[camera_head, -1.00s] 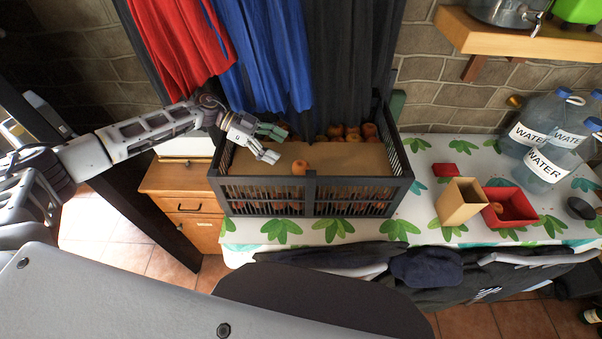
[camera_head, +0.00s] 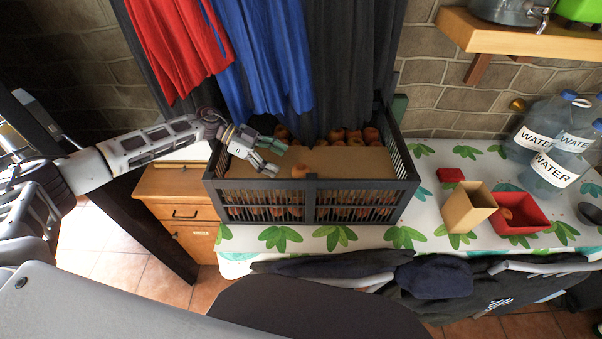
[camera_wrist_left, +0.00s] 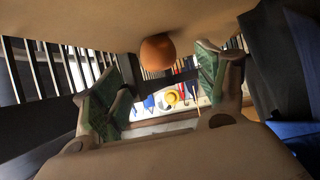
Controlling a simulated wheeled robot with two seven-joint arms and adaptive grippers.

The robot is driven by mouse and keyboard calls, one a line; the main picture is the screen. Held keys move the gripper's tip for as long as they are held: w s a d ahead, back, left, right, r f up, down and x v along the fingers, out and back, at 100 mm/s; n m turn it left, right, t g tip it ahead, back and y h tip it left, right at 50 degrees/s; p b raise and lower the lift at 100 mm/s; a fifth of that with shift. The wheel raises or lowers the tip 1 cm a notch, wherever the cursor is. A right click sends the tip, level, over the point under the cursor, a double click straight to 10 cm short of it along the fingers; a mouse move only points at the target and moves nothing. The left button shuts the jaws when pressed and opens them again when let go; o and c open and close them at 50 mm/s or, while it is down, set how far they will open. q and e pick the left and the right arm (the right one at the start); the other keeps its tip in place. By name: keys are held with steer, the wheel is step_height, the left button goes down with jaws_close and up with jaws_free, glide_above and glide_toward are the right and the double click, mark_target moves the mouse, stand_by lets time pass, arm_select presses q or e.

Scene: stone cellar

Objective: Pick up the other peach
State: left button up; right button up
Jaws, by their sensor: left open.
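A lone orange peach (camera_head: 300,171) lies on the brown board (camera_head: 345,163) inside the black slatted crate, close to its front wall. It also shows in the left wrist view (camera_wrist_left: 157,52), ahead of my fingers and between them sideways. My left gripper (camera_head: 279,159) is open over the board, just left of this peach and apart from it. Its green-padded fingers show in the left wrist view (camera_wrist_left: 165,88) with nothing between them. More peaches (camera_head: 355,136) sit at the back of the crate. Another peach (camera_head: 506,213) lies in the red box. My right gripper is not in view.
The crate (camera_head: 362,205) stands on a leaf-patterned table (camera_head: 330,237). To its right are a tan open box (camera_head: 466,208), the red box (camera_head: 530,222), a small red block (camera_head: 450,175) and water bottles (camera_head: 550,172). Hanging clothes (camera_head: 262,50) come down behind my left gripper.

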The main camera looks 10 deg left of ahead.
mark_target(294, 167)
arm_select(q)
steer(key=shift+x, duration=1.15)
steer(key=shift+s+p+x, duration=0.2)
steer(key=shift+p+x, duration=0.45)
steer(key=shift+x, duration=1.35)
steer(key=shift+d+f, duration=0.15)
steer(key=shift+d, duration=0.45)
steer(key=c, duration=1.1)
steer(key=shift+c, duration=0.2)
